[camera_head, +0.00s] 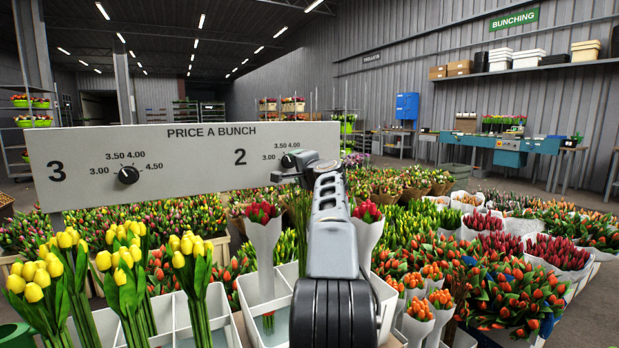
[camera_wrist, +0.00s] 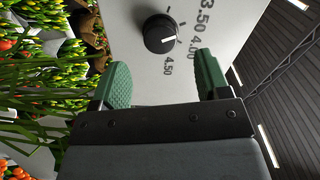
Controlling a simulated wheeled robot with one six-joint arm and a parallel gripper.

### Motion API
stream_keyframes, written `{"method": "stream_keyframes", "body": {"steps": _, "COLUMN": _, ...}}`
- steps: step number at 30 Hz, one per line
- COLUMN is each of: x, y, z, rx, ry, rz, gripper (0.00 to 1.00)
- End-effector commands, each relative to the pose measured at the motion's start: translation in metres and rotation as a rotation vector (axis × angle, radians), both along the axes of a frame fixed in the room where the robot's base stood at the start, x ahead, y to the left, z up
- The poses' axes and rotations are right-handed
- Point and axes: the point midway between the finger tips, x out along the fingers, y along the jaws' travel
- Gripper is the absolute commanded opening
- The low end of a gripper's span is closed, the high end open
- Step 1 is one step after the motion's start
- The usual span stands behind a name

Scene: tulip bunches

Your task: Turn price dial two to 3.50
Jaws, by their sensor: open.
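Price dial two (camera_head: 289,160) is a small black knob on the grey price board (camera_head: 200,196), right of the number 2. In the wrist view the dial (camera_wrist: 156,30) shows close, with a white pointer line aimed roughly towards the 4.00 label; the exact mark is hard to tell. My gripper (camera_head: 292,177) is in front of the board, just below and beside the dial. In the wrist view its green fingers (camera_wrist: 162,78) are spread apart and empty. The dial lies beyond the fingertips, roughly between them, not gripped. The 4.50 label shows between the fingers.
Yellow tulips (camera_head: 120,262) stand in front of the board in white crates. Wrapped red bunches (camera_head: 263,235) stand close beside my arm. More tulips fill the right side. A blue-green bench (camera_head: 510,145) is far back.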

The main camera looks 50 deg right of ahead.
Motion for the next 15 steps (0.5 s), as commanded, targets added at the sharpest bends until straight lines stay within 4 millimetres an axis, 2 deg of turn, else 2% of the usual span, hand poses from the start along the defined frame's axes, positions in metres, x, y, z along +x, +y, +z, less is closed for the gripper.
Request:
{"method": "stream_keyframes", "body": {"steps": 1, "x": -0.012, "y": 0.004, "z": -0.001, "rx": -0.002, "ry": -0.001, "rz": -0.003, "gripper": 0.69}}
{"method": "stream_keyframes", "body": {"steps": 6, "x": -0.041, "y": 0.016, "z": -0.001, "rx": 0.0, "ry": -0.001, "rz": -0.003, "gripper": 0.69}}
{"method": "stream_keyframes", "body": {"steps": 15, "x": -0.072, "y": 0.029, "z": 0.0, "rx": 0.0, "ry": 0.001, "rz": 0.0, "gripper": 0.69}}
